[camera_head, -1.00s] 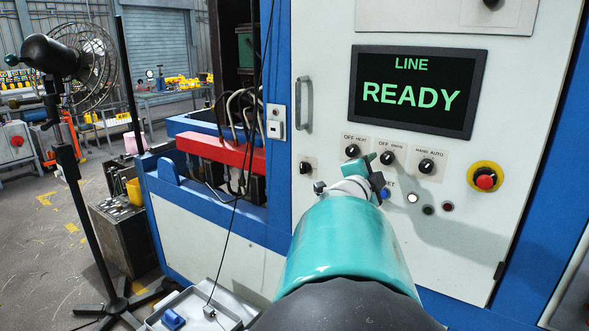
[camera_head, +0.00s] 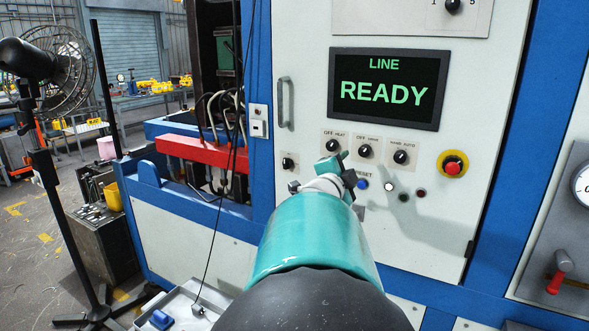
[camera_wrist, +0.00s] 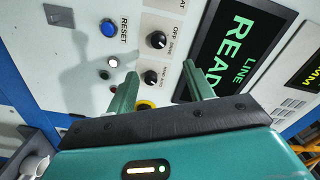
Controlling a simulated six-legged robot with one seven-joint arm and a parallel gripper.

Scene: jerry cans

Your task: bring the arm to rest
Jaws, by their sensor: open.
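My teal gripper (camera_wrist: 160,75) is open and empty in the wrist view, its two fingers apart in front of the control panel. In the head view my arm reaches forward from the bottom, and the gripper (camera_head: 338,172) is near the knobs and the blue RESET button (camera_head: 362,184). A gap or contact with the panel cannot be told there. The white control panel (camera_head: 300,225) carries a dark screen (camera_head: 388,88) reading LINE READY in green.
Black selector knobs (camera_head: 365,151) and a red emergency button on yellow (camera_head: 453,167) sit on the panel. A grey tray (camera_head: 183,303) holds a blue item below left. A black fan (camera_head: 50,75) on a stand is at left.

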